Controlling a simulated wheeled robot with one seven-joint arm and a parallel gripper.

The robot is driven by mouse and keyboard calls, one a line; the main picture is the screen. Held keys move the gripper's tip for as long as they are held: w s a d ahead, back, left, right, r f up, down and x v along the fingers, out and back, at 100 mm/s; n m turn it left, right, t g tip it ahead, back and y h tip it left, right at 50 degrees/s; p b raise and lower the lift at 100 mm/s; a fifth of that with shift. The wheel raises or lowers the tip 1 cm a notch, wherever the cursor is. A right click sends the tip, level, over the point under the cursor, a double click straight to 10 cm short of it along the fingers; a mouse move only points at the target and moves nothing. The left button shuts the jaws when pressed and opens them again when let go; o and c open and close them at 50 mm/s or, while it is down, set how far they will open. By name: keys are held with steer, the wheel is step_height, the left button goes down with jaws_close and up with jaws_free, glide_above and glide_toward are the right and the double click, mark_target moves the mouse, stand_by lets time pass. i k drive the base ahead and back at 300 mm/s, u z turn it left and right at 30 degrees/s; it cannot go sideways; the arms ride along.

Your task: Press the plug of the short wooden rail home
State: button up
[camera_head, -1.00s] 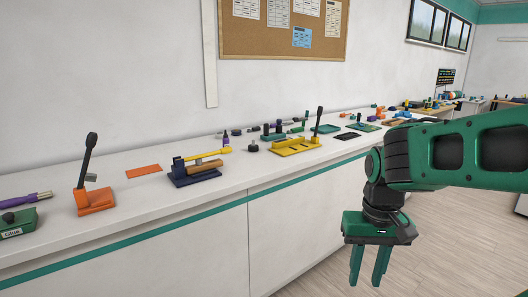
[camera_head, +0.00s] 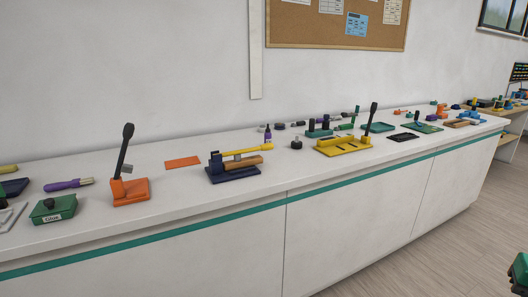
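A light wooden piece (camera_head: 246,163), which may be the short wooden rail, lies in a dark blue fixture (camera_head: 234,175) on the white counter. A yellow bar (camera_head: 240,152) runs above the wood, with a grey part beneath it. I cannot make out a plug at this size. Only a green edge of my arm's end shows at the far right, low in the picture and well away from the fixture. The gripper's fingers are out of view.
On the counter (camera_head: 80,229), an orange lever stand (camera_head: 131,191), an orange sheet (camera_head: 183,162) and a green glue box (camera_head: 54,209) are left of the fixture. A yellow lever fixture (camera_head: 343,146) is right of it. Floor (camera_head: 455,238) in front is clear.

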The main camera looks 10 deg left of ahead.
mark_target(236, 157)
steer(key=z, duration=0.1)
steer(key=i, duration=1)
steer(key=u, duration=0.1)
